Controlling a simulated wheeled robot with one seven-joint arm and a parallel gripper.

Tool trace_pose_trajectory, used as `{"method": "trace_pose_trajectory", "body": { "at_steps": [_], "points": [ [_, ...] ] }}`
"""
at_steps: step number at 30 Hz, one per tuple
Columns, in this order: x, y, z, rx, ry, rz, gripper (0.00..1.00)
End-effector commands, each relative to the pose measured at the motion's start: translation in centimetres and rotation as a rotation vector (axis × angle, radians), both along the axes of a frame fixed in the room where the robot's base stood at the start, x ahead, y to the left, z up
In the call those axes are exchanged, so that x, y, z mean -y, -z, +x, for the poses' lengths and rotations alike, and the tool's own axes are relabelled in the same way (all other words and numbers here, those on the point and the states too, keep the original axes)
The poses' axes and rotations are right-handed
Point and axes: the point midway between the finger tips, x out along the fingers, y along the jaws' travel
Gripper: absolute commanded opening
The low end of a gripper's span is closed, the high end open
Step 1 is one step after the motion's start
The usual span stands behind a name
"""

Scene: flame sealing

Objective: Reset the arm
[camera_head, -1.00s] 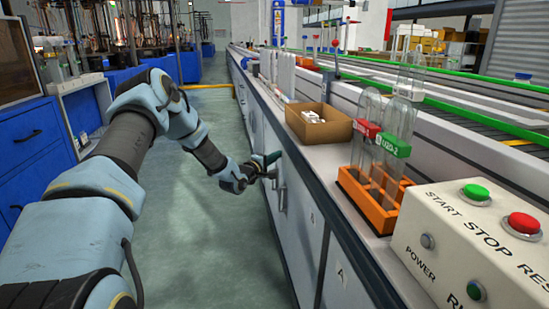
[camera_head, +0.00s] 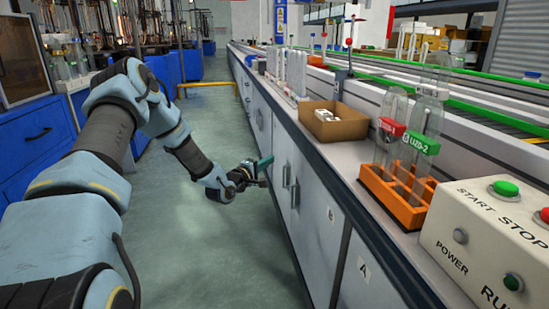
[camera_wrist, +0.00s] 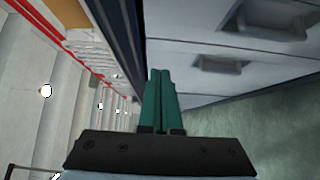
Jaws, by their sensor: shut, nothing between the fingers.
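My gripper (camera_head: 264,163) hangs at the end of my outstretched arm, over the aisle just left of the bench's cabinet fronts. In the head view it is small. In the wrist view its two green fingers (camera_wrist: 160,95) lie side by side, shut with nothing between them. The cabinet doors (camera_head: 325,225) carry metal handles (camera_head: 290,184). A handle also shows in the wrist view (camera_wrist: 222,64), beyond and to the right of the fingers. The gripper is apart from the handles, and the doors look closed.
On the bench stand a cardboard box (camera_head: 333,124), an orange rack (camera_head: 393,195) with glass tubes tagged red and green, and a control box (camera_head: 490,240) with buttons. Blue cabinets (camera_head: 40,140) line the left. The green floor (camera_head: 200,235) of the aisle is clear.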

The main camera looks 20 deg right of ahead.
Motion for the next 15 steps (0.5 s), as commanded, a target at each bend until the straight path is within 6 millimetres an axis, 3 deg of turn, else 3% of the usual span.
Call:
{"method": "trace_pose_trajectory", "body": {
  "at_steps": [6, 15],
  "points": [
    [-2.5, 0.0, -1.6, -0.001, -0.001, 0.001, 0.0],
    [-3.4, -0.1, -1.9, 0.012, -0.003, 0.049, 0.0]
  ]
}}
